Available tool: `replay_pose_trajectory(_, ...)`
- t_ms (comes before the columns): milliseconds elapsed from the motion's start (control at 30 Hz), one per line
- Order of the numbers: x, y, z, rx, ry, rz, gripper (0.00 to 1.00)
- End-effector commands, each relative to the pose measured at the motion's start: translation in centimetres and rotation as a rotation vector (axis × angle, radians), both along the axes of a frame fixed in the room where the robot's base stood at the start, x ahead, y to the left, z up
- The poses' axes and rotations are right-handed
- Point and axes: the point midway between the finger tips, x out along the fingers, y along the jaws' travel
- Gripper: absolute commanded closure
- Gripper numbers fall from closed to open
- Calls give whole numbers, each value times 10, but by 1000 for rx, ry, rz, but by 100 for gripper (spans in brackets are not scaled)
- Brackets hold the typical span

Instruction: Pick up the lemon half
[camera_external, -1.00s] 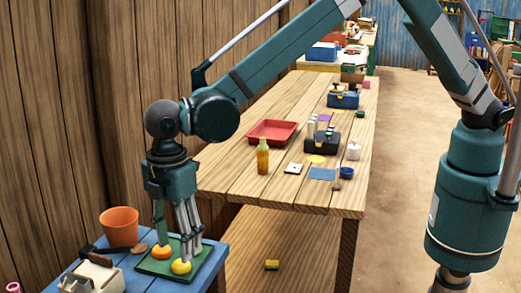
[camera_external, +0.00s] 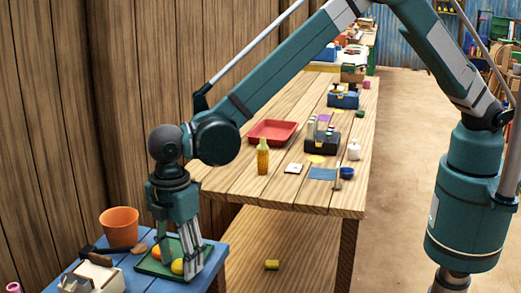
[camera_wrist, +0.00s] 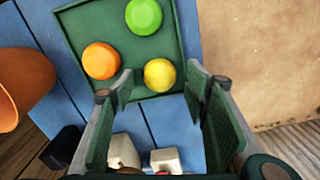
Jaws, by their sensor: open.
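The lemon half (camera_external: 177,267) is a yellow round piece on the green tray (camera_external: 150,267), partly covered by my fingers. In the wrist view the lemon half (camera_wrist: 160,75) lies near the tray's lower edge, lined up with the gap between my fingertips. My gripper (camera_external: 187,262) points down over the tray's right part; in the wrist view my gripper (camera_wrist: 162,84) is open and empty. An orange half (camera_wrist: 101,61) lies left of the lemon half. A green citrus half (camera_wrist: 144,16) lies beyond it and is hidden in the external view.
The tray sits on a blue table (camera_external: 213,258) near its right edge. An orange pot (camera_external: 119,226) stands to the left, with a brown-and-dark object and a pale block (camera_external: 95,277) in front. A wooden bench (camera_external: 230,178) with several items stands behind.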

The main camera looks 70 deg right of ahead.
Motion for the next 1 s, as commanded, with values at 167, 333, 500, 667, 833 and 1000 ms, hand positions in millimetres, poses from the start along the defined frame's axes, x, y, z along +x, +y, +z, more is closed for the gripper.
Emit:
replay_pose_trajectory(167,0,0,-1,0,0,0,54)
replay_pose_trajectory(333,0,0,-1,0,0,0,54)
replay_pose_trajectory(500,0,0,-1,0,0,0,54)
replay_pose_trajectory(667,0,0,-1,0,0,0,67)
replay_pose_trajectory(833,0,0,-1,0,0,0,81)
replay_pose_trajectory(1000,0,0,-1,0,0,0,81)
